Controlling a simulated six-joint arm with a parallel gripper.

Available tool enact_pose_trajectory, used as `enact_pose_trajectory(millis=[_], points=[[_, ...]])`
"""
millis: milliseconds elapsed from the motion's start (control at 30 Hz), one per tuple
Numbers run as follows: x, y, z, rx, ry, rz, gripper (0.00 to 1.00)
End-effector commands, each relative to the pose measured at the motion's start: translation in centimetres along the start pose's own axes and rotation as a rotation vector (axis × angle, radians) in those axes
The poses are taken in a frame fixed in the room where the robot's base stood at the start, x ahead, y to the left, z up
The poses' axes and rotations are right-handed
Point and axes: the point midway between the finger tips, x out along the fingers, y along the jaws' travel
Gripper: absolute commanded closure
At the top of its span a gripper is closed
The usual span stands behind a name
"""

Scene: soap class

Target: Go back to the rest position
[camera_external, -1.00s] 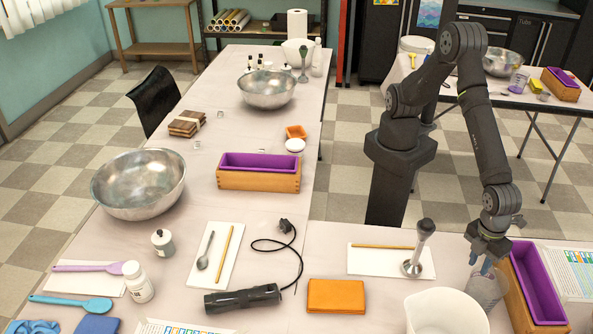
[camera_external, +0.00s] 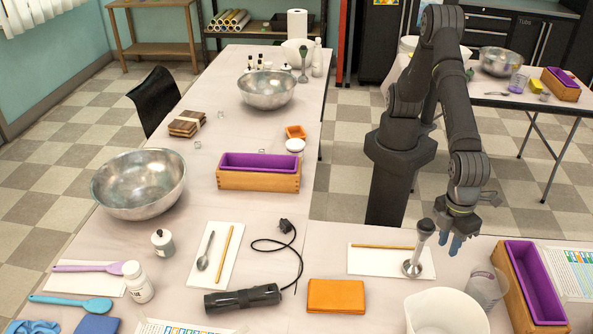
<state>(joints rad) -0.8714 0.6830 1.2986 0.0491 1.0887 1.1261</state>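My gripper (camera_external: 451,243) hangs above the near table at the right, fingers pointing down. It is beside the upright metal blender shaft (camera_external: 423,232), just to its right in the picture. Nothing shows between the fingers, and they seem spread apart, though they are small here. A clear measuring cup (camera_external: 486,288) stands on the table below and to the right of my gripper, apart from it, between the white bowl (camera_external: 443,312) and the wooden mold.
A wooden mold with purple liner (camera_external: 534,284) stands at the right. A white sheet with a wooden stick (camera_external: 375,259) lies left of my gripper. An orange block (camera_external: 336,296) and a black blender handle (camera_external: 242,299) lie further left. The space above the table is free.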

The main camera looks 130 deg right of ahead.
Motion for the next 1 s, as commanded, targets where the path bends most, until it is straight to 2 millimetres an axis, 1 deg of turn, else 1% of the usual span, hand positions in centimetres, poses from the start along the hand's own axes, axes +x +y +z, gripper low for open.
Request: enact_pose_trajectory(millis=[33, 100, 400, 667, 1000], points=[[0.0, 0.5, -1.1, 0.013, 0.001, 0.0, 0.74], [-0.1, 1.1, -2.4, 0.029, 0.003, 0.0, 0.74], [-0.4, 4.0, -7.6, 0.093, 0.009, 0.0, 0.74], [-0.7, 7.0, -11.9, 0.149, 0.014, 0.0, 0.74], [-1.1, 11.3, -17.1, 0.221, 0.021, 0.0, 0.74]])
